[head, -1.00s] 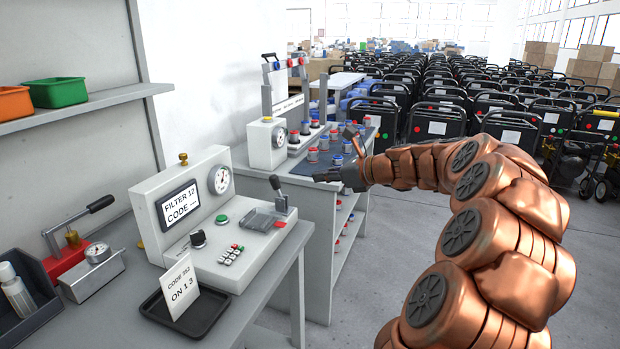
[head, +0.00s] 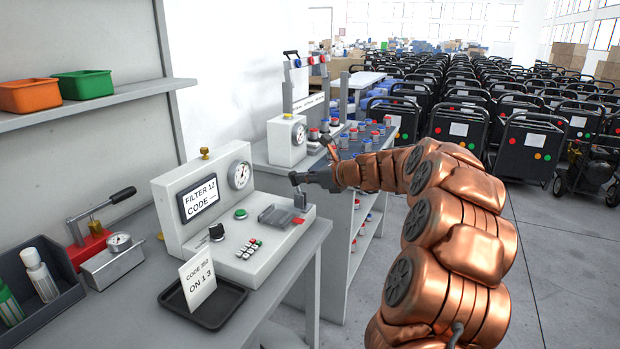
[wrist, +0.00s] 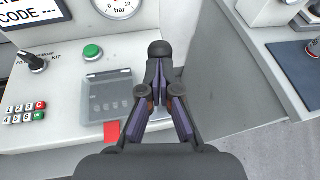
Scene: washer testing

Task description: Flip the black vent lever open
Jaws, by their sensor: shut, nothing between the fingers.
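The tester box (head: 166,205) stands on the bench, with a screen, gauge and buttons. The black vent lever (head: 297,184) rises from a small grey bracket at the right end of its sloped panel. In the wrist view the lever's round black knob (wrist: 159,49) shows just beyond my fingertips, and its lower part is hidden behind them. My gripper (head: 309,178) is shut and empty, at the lever's right side in the head view. It overlaps the lever in both views; I cannot tell whether they touch. My gripper also shows in the wrist view (wrist: 164,76).
A clear flip cover (wrist: 111,93), a green button (wrist: 93,53) and a red tab (wrist: 111,132) lie left of my fingers. A black tray with a code card (head: 198,283) sits in front. A second bench (head: 395,142) with parts stands behind my gripper.

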